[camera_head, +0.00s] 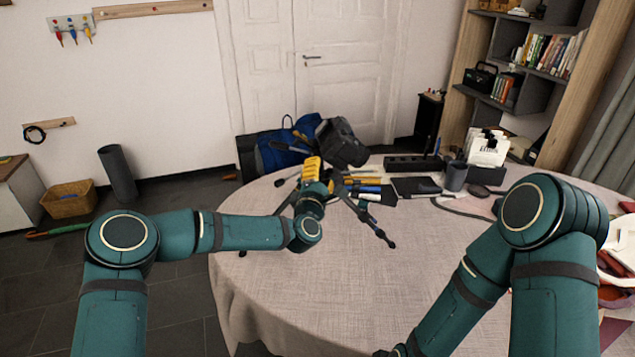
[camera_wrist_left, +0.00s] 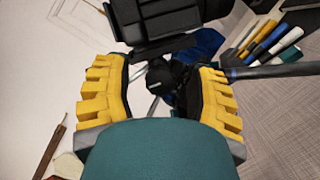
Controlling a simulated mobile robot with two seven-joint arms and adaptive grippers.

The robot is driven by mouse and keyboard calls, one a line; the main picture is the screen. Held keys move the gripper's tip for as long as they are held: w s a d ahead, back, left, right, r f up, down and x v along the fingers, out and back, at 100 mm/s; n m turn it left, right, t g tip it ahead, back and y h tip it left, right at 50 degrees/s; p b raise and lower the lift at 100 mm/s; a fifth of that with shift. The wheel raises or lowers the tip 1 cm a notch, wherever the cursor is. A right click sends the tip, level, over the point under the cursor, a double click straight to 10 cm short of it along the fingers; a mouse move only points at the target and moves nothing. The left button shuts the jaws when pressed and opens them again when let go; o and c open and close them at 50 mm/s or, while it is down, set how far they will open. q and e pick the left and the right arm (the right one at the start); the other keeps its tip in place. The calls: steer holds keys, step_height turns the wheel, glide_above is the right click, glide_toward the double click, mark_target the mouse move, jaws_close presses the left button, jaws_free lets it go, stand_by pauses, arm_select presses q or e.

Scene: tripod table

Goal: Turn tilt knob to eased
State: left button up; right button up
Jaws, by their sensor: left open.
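The black tripod stands on the table with a splayed leg (camera_head: 370,222) showing; a bulky dark camera-like body (camera_head: 342,143) is at its top. My left gripper (camera_head: 312,168) has yellow padded fingers and is at the tripod, covering much of its head. In the left wrist view the left gripper (camera_wrist_left: 165,95) is open, its fingers apart on either side of a dark rounded part (camera_wrist_left: 159,75) of the tripod head. I cannot tell whether this is the tilt knob, or whether a finger touches it. The right arm runs off the bottom edge; its gripper is out of sight.
A blue bag (camera_head: 275,150) is behind the table (camera_head: 300,300). Pens (camera_head: 362,181), a dark cup (camera_head: 455,176) and a white box (camera_head: 487,148) lie or stand on the table's far side. The table's near middle is clear.

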arm_select(q)
steer(key=v, duration=1.1)
steer(key=shift+s, duration=0.4)
steer(key=shift+a, duration=0.1)
